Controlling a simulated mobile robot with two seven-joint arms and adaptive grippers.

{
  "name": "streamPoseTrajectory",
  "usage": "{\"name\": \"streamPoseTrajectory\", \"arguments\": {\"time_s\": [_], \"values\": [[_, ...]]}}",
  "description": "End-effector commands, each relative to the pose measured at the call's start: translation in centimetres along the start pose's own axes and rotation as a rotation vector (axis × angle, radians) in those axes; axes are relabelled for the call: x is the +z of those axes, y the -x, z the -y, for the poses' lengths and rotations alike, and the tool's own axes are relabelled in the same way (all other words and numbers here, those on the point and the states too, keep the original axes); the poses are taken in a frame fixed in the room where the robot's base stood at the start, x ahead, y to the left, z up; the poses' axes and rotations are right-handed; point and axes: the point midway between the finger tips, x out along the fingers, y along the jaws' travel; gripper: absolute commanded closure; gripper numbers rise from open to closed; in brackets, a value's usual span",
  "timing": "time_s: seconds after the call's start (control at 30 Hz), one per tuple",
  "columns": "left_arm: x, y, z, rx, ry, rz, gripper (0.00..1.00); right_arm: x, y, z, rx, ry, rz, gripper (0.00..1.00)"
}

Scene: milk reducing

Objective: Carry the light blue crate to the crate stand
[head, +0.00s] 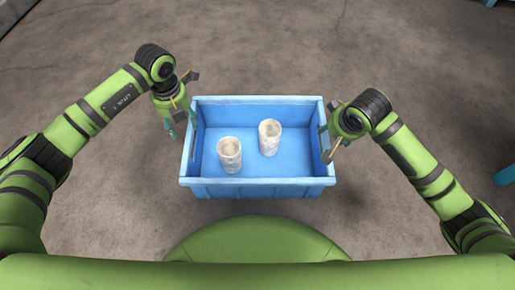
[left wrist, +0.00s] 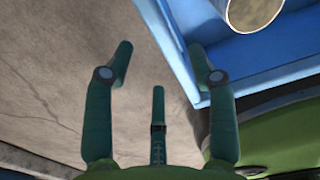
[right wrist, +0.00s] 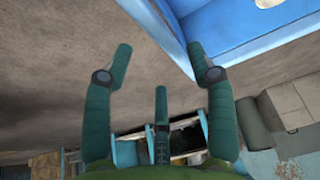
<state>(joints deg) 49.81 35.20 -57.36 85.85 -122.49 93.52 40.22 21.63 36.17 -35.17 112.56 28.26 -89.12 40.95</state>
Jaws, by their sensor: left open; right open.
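The light blue crate (head: 258,188) is in front of my body in the middle of the head view, upright, with two pale cylindrical containers (head: 229,155) (head: 269,137) standing inside. My left gripper (head: 183,110) is open at the crate's left side wall. In the left wrist view, the crate's rim (left wrist: 178,60) runs between the spread fingers, close to the right one. My right gripper (head: 329,130) is open at the right side wall. The crate also shows in the right wrist view (right wrist: 215,35), its edge between the fingers. I cannot tell which thing is the crate stand.
Bare grey-brown floor (head: 300,50) lies beyond and beside the crate. A blue piece (head: 506,176) shows at the right edge of the head view, another at the top right corner (head: 490,3). The right wrist view shows grey blocks (right wrist: 287,105) in the background.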

Motion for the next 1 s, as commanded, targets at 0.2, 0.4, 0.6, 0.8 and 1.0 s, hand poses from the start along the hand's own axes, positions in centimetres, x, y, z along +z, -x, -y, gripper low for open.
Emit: {"name": "streamPoseTrajectory", "arguments": {"time_s": [0.2,0.4,0.6,0.8,1.0], "values": [[-0.1,-1.1,0.0,-0.002,0.001,-0.005,0.43,0.1,-1.1,0.0,0.0,-0.002,0.003,0.43],[-0.1,-4.1,0.1,-0.003,0.001,-0.006,0.43,0.1,-4.0,0.0,0.001,-0.002,0.003,0.43],[-0.1,-6.4,0.1,-0.004,0.001,-0.004,0.43,0.0,-6.4,0.0,0.0,-0.001,0.002,0.43],[0.0,-7.2,0.1,-0.003,-0.001,-0.001,0.43,0.0,-7.2,0.0,0.0,-0.001,0.0,0.43],[0.0,-7.2,0.1,-0.003,-0.001,-0.001,0.43,0.0,-7.2,0.0,0.0,0.0,0.0,0.43]]}}
